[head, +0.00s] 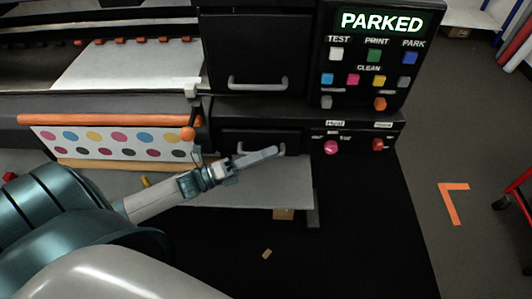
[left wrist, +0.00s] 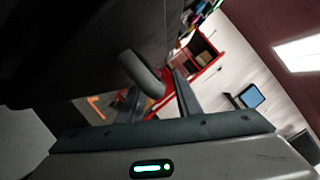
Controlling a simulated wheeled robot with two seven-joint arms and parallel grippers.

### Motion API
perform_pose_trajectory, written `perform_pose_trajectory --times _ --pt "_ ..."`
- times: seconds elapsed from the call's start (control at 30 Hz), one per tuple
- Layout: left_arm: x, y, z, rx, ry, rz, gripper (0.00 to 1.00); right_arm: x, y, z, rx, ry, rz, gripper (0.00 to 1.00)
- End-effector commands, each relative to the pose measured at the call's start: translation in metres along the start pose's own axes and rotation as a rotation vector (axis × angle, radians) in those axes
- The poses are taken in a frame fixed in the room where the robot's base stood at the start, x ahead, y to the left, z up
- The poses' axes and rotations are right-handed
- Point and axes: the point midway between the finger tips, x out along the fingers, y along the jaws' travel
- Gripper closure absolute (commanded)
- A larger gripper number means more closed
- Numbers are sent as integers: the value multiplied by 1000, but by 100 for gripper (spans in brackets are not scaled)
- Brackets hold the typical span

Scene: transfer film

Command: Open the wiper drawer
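Two dark drawers sit one above the other on the printer's right part. The lower drawer (head: 236,136) looks closed, and its grey bar handle (head: 279,149) is partly hidden by my left gripper. The upper one (head: 250,45) is closed, with a grey bar handle (head: 257,84). No readable label shows which is the wiper drawer. My left gripper (head: 268,155) is at the lower handle. In the left wrist view, the dark handle (left wrist: 140,72) reaches between the two parted fingers (left wrist: 158,95); I cannot tell whether they touch it. My right gripper is not in view.
A control panel (head: 370,60) with a PARKED display and coloured buttons stands right of the drawers. Below it are a pink knob (head: 331,147) and a red knob (head: 377,144). A grey shelf (head: 290,180) lies below.

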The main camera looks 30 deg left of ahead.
Motion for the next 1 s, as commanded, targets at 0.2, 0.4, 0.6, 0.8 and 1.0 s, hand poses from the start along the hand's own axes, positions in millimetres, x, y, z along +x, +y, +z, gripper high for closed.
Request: perform_pose_trajectory --times 0.2,0.4,0.6,0.8,1.0 --pt "0 0 0 0 0 0 100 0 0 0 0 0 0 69" --pt "-1 -2 -2 -1 0 0 100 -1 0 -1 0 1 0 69" --pt "-9 -17 -21 -6 -1 1 100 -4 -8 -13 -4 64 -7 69" --pt "-25 -43 -57 -6 -1 2 100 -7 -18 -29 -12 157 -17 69" --pt "-37 -61 -85 -2 0 1 100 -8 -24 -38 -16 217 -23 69"
